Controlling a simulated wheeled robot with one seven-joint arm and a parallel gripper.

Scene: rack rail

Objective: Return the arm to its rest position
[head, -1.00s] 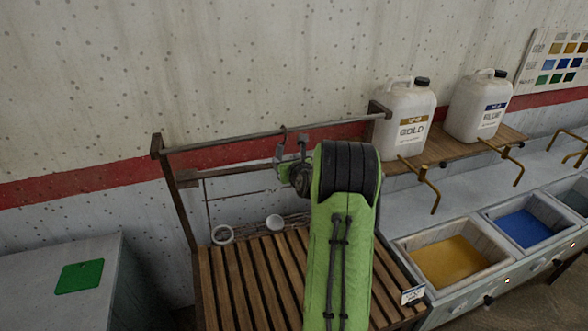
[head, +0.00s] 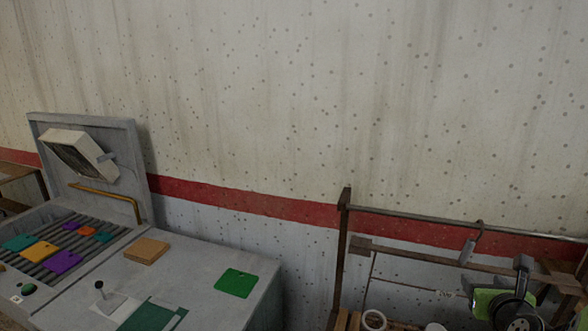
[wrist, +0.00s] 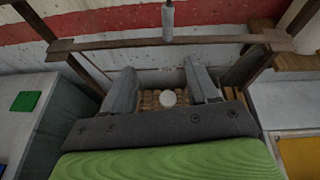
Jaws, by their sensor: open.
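My gripper (wrist: 163,76) is open, with its two grey fingers apart and nothing held between them. In the wrist view it points toward the rack, below the rack's lower bar (wrist: 105,43). A grey hanging piece (wrist: 168,22) is centred above the fingers, apart from them. A round white cup (wrist: 168,97) shows between the fingers, farther off on the slatted wood. In the head view only part of my green arm shows at the lower right, in front of the rack; the fingertips cannot be made out there.
The rack's top rail (head: 450,221) runs along the wall with the hanging piece on it. At left stand a grey bench (head: 215,300) with a green plate (head: 236,283), a wooden block (head: 147,250), and a grilled machine with a raised lid (head: 135,160). Open space lies between bench and rack.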

